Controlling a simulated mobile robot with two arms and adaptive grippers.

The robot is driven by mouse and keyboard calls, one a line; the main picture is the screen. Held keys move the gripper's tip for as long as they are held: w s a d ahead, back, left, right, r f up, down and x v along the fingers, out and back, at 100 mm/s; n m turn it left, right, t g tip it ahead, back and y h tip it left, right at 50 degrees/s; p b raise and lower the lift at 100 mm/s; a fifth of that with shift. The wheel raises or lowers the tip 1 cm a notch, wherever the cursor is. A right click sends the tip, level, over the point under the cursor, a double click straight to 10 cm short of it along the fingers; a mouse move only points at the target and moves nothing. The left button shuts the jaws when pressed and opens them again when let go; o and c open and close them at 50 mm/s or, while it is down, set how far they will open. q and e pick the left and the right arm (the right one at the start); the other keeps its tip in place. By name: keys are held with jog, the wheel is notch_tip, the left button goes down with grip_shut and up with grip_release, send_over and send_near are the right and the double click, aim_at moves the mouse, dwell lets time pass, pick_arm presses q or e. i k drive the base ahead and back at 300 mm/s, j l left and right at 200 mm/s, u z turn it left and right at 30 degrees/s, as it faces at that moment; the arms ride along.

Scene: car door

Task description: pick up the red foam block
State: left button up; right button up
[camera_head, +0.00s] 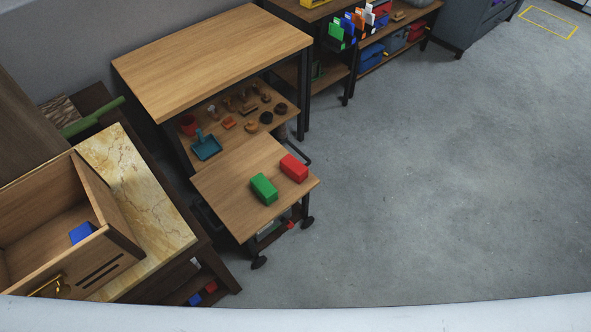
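The red foam block (294,167) lies on the small wooden-topped cart (228,198), near its right edge. A green block (264,188) lies on the same top, just to the left and in front of the red one, with a small gap between them. Nothing covers the red block. Neither of my grippers shows in the head view.
A taller wooden table (210,55) stands behind the cart, with small items and a teal dustpan (206,146) on its lower shelf. At left, a wooden box (75,210) holding a blue block (82,232) rests on a marble-topped table (150,190). Grey floor (430,180) at right is clear.

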aim_at(296, 170)
jog(key=i+l+u, duration=0.1)
jog(key=u, duration=0.75)
jog(key=i+l+u, duration=0.1)
jog(key=l+u, duration=0.4)
jog(key=l, duration=0.3)
jog(key=l+u, duration=0.45)
jog(key=l, duration=0.3)
